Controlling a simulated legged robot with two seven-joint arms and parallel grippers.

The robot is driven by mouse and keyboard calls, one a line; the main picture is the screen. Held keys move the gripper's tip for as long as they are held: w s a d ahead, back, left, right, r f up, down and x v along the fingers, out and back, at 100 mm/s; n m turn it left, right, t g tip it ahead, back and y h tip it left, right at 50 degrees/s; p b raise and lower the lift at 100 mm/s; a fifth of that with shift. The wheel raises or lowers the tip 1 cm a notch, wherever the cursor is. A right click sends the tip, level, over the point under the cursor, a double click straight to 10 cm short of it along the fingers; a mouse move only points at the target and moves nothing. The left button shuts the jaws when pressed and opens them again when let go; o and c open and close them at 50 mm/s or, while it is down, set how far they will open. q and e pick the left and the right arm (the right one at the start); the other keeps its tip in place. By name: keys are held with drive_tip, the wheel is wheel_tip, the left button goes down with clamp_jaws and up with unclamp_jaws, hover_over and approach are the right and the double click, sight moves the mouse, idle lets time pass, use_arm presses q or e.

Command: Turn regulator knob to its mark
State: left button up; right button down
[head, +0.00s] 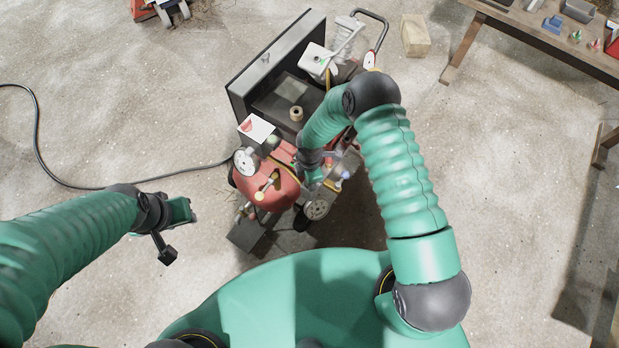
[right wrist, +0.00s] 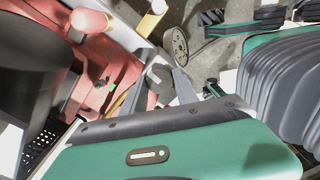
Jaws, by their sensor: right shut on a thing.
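The regulator knob (right wrist: 158,77) is a dark grey round cap with a pale line on its face, in the middle of the right wrist view. My right gripper (right wrist: 160,88) is shut on it, with a grey finger on either side. In the head view my right gripper (head: 314,176) reaches down beside the red compressor (head: 268,190), and its arm hides the knob. I cannot make out the mark that the knob's line is to meet. My left gripper (head: 178,212) hangs over bare floor left of the compressor, holding nothing visible; its jaw opening is unclear.
A round dial (head: 318,209) and a card with a red patch (head: 257,129) are on the compressor cart. A black hose (head: 75,185) runs left across the floor. A wooden bench (head: 550,35) is at the top right.

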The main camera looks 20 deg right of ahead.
drive_tip(key=shift+w+d+r+n, duration=0.1)
drive_tip(key=shift+w+n, duration=0.05)
drive_tip(key=shift+n, duration=0.25)
drive_tip(key=c, duration=0.9)
unclamp_jaws()
drive_tip(key=shift+c, duration=0.2)
wheel_tip(320, 180, up, 17)
drive_tip(key=p, duration=0.3)
drive_tip(key=s+d+r+m+t+p, duration=0.1)
drive_tip(key=s+d+r+m+p, duration=0.1)
drive_tip(key=s+r+m, duration=0.4)
drive_tip(key=s+d+r+m+t+p, duration=0.1)
drive_tip(key=s+d+r+m+p, duration=0.2)
drive_tip(key=r+m, duration=1)
drive_tip(key=s+r+p, duration=0.2)
drive_tip(key=s, duration=0.2)
drive_tip(key=shift+s+d+r+t, duration=0.15)
drive_tip(key=shift+s+r+t, duration=0.05)
drive_tip(key=shift+r+t, duration=0.15)
